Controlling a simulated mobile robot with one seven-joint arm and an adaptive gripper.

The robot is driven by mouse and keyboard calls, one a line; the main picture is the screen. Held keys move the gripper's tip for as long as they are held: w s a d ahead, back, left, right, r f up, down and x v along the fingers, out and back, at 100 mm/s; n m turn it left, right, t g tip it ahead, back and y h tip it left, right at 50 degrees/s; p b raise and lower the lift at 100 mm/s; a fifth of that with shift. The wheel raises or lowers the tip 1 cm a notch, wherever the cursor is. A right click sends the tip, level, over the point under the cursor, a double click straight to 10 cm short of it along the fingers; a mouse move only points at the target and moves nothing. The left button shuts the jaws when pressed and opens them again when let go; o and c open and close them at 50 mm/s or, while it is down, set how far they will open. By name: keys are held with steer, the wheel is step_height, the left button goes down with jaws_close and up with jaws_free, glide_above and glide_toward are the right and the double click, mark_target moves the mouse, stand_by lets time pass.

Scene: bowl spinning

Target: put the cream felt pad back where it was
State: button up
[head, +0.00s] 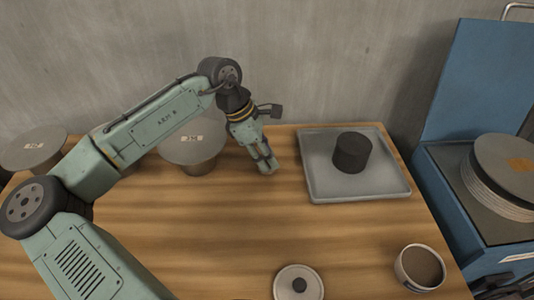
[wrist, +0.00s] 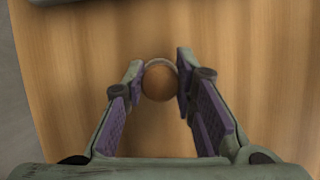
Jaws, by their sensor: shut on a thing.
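In the wrist view, my gripper (wrist: 159,76) is shut on a small round thing (wrist: 160,82) with a brown face and a pale rim at its far side. In the head view my gripper (head: 267,165) points down over the wooden table, left of the grey tray, and hides most of what it holds. I cannot make out the cream felt pad for sure in either view, nor tell whether the held thing is the pad.
A grey tray (head: 318,184) bears a black cylinder (head: 352,152). Grey round-topped stands (head: 193,149) are at left. A blue case (head: 450,205) stands right. The table's middle is clear.

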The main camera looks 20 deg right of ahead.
steer(key=o, duration=1)
steer(key=shift+f, duration=0.1)
steer(key=b+v, duration=0.1)
steer(key=v, duration=1.1)
steer(key=shift+b, duration=0.3)
